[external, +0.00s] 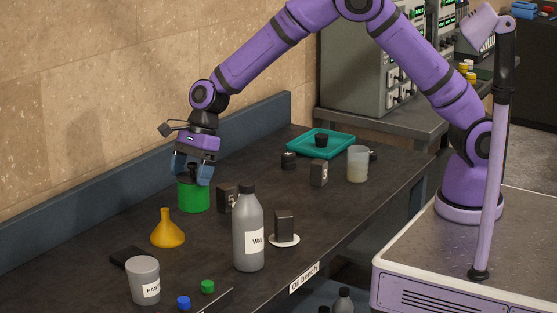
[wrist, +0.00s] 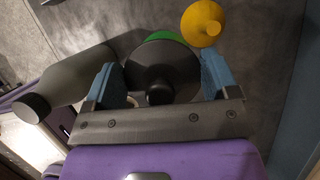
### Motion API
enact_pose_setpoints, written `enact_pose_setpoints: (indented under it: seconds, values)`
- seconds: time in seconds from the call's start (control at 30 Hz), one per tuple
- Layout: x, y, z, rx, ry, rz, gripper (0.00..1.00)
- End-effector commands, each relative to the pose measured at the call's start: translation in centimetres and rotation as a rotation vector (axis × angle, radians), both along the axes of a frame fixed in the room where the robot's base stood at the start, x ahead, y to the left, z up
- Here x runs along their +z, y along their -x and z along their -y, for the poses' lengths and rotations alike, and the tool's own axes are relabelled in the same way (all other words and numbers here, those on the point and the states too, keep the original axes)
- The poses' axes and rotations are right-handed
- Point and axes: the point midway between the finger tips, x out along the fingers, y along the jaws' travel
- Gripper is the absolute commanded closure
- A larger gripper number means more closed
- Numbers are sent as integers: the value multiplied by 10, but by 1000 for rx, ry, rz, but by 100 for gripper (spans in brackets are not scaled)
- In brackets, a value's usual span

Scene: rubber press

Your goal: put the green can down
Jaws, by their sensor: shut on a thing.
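The green can (external: 194,197) is at the back left of the dark bench (external: 330,210), close to the blue back rail. It looks upright, and I cannot tell whether its base touches the bench top. My gripper (external: 192,168) points down over it, with blue fingers on both sides of its top. In the wrist view, my gripper (wrist: 162,72) has its fingers on either side of a dark round top with a black knob. A green edge of the can (wrist: 166,36) shows beyond that top. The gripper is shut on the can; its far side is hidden.
A yellow funnel (external: 167,230) and a grey bottle (external: 248,235) stand in front, with a dark block (external: 226,198) right beside the can.

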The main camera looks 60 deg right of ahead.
Motion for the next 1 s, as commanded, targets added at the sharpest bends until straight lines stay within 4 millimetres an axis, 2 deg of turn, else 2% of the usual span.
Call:
enact_pose_setpoints:
  seconds: [0.03, 0.2, 0.4, 0.63, 0.9, 1.0]
  values:
    - [0, 8, -24, 45, 2, 1, 89]
    - [-1, 34, -83, 160, 8, 3, 89]
    - [-1, 55, -121, 235, 14, 4, 89]
    - [-13, 62, -132, 258, 17, 2, 89]
    - [-57, 61, -130, 256, 19, 1, 89]
    - [-65, 61, -131, 257, 16, 2, 89]
